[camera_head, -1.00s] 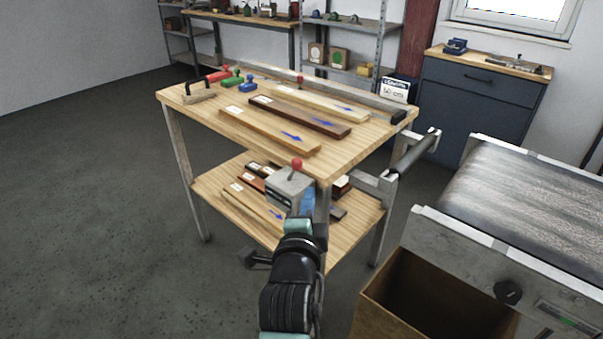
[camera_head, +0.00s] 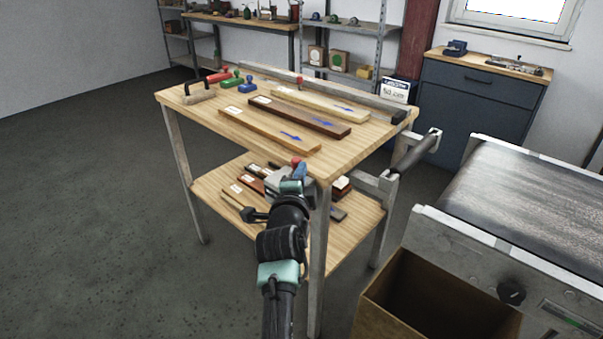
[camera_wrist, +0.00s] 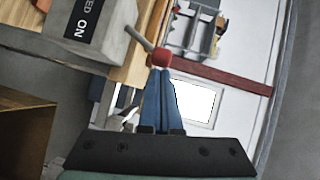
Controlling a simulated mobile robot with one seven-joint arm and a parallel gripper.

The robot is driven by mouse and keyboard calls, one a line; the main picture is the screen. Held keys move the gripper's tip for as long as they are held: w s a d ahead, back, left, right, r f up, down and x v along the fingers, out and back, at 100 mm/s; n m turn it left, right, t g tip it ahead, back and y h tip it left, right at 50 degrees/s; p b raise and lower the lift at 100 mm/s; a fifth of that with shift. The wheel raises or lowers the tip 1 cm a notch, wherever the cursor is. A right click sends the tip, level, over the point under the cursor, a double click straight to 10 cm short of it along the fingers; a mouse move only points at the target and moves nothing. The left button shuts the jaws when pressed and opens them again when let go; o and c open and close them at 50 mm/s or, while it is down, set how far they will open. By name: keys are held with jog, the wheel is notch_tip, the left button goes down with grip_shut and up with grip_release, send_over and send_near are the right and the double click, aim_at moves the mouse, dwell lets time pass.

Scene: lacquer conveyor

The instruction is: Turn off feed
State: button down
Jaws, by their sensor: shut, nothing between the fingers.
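The feed switch is a grey box (camera_wrist: 112,45) with a black label; "ED" and "ON" are readable in the wrist view. A thin metal lever (camera_wrist: 138,38) leans out from it and ends in a red knob (camera_wrist: 160,57). In the head view the red knob (camera_head: 296,162) shows at the table's front corner, and my arm hides most of the box. My gripper (camera_wrist: 158,72) is shut and empty, its blue fingers close together. Its tips are right at the red knob in the wrist view; I cannot tell whether they touch. It also shows in the head view (camera_head: 300,171).
The wooden table (camera_head: 350,158) carries several planks with blue arrows, and a lower shelf (camera_head: 210,190) holds more. To the right are a conveyor belt (camera_head: 530,200) with a black dial (camera_head: 511,291) and an open cardboard box (camera_head: 385,310). The floor at left is clear.

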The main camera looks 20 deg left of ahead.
jog(key=shift+a+r, duration=0.1)
jog(key=shift+r, duration=0.05)
jog(key=shift+w+a+r+n, duration=0.1)
jog(key=shift+a+r+n, duration=0.05)
jog(key=shift+n, duration=0.15)
